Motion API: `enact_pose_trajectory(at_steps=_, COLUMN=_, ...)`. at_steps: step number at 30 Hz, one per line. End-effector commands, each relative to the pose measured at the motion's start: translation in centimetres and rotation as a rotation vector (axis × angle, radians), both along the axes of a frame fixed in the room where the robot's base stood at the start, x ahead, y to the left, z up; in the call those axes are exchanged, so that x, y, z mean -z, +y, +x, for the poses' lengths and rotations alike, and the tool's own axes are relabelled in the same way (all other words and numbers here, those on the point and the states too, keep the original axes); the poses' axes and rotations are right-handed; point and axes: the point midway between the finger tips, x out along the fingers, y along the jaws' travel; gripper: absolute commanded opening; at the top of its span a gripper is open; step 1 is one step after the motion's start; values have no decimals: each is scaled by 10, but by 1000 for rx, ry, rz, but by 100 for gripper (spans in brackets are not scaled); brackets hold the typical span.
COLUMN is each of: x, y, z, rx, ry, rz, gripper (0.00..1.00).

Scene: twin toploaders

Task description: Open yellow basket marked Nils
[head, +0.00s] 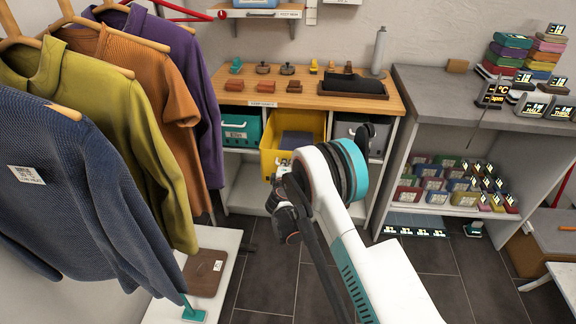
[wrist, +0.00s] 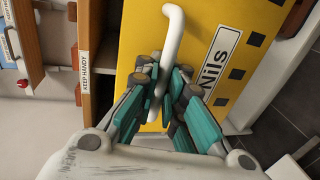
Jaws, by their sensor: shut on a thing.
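The yellow basket (head: 268,163) sits in the middle bay under the wooden top and stands out in front of the teal and grey baskets, its inside partly visible from above. In the wrist view its yellow front (wrist: 200,22) bears a white label reading Nils (wrist: 213,62) and a white bar handle (wrist: 173,32). My gripper (wrist: 165,82) is shut on the handle, with teal-padded fingers on both sides of it. In the head view my gripper (head: 283,168) is at the basket's front, and my arm hides part of its right side.
A teal basket (head: 236,132) is at left and a grey basket (head: 345,128) at right. A dark grey item (head: 297,140) lies inside the yellow basket. Hanging sweaters (head: 130,110) crowd the left. Grey shelves (head: 405,140) stand right. Dark tiled floor (head: 265,275) is open in front.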

Motion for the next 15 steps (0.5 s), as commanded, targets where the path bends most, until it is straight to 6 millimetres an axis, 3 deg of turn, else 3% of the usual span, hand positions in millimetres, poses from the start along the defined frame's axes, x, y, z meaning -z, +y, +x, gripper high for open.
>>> enact_pose_trajectory(at_steps=8, x=-1, y=0, z=0, rx=-1, ry=-1, rz=-1, gripper=0)
enact_pose_trajectory(at_steps=9, x=0, y=0, z=0, rx=-1, ry=-1, rz=-1, gripper=16)
enact_pose_trajectory(at_steps=15, x=0, y=0, z=0, rx=-1, ry=0, rz=-1, gripper=17)
